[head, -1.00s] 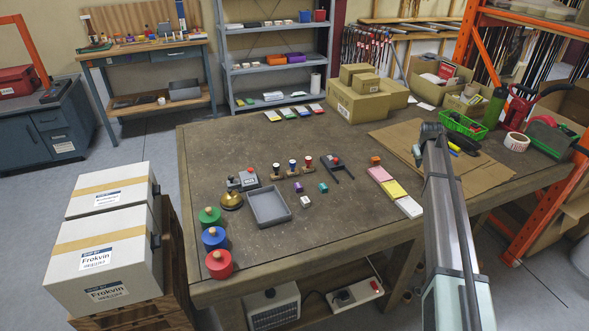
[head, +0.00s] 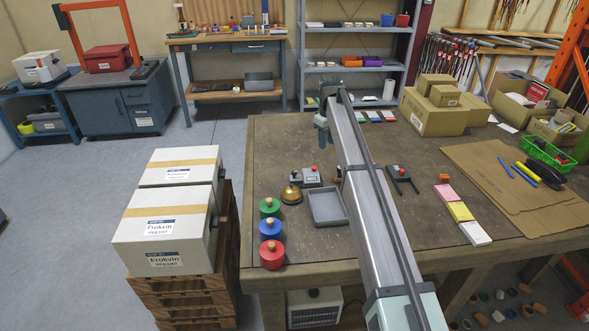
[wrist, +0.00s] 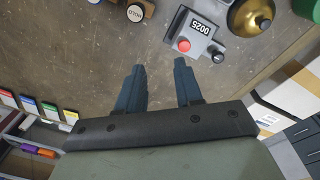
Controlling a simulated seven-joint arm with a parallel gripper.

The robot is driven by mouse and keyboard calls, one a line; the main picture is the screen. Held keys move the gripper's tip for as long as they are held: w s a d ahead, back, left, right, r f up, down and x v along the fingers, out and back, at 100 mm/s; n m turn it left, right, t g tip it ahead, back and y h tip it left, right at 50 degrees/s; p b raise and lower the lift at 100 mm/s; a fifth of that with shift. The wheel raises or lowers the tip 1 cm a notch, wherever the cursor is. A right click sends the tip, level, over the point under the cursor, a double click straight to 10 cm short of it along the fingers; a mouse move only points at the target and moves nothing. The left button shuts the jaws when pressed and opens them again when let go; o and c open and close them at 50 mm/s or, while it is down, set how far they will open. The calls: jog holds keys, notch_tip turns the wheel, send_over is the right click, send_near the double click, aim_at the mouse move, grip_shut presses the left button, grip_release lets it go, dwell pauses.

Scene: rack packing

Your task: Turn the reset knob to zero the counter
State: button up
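The counter (wrist: 196,37) is a small grey box with a display reading 0025 and a red button (wrist: 184,45). In the head view my gripper (head: 322,128) is over the table's back left part.
A brass bell (head: 291,194) stands right beside the counter. A grey tray (head: 345,222) and red, blue and green weights (head: 271,254) are nearer the front. Small stamps, one marked GOLD (wrist: 135,12), stand on the other side. The table between gripper and counter is clear.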

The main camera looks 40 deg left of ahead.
notch_tip(320, 180, up, 2)
jog(key=n, duration=0.2)
send_over(294, 172)
jog(key=shift+g, duration=0.4)
notch_tip(294, 172, down, 13)
jog(key=shift+w+f, duration=0.1)
jog(key=shift+f, duration=0.1)
jog(key=shift+c, duration=0.4)
grip_shut()
